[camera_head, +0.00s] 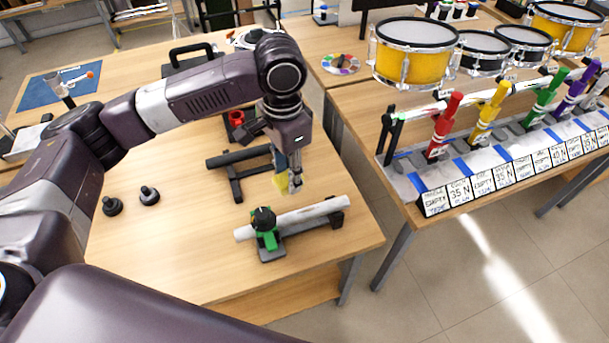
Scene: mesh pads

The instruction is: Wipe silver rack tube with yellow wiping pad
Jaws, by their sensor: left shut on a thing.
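The silver rack tube (308,214) lies across a low dark stand near the right edge of the wooden table, with a green clamp and black knob (265,236) at its left part. My left gripper (293,187) points down just above and behind the middle of the tube. It is shut on the yellow wiping pad (281,184), of which a small yellow part shows beside the fingers. I cannot tell whether the pad touches the tube. My right gripper is out of view.
A black tube on a stand (235,157) and a red cup (236,118) are behind my left gripper. Two black knobs (149,195) stand at the left. The table's front (170,260) is bare. Another table with coloured handles (444,125) and yellow drums (415,54) is at the right.

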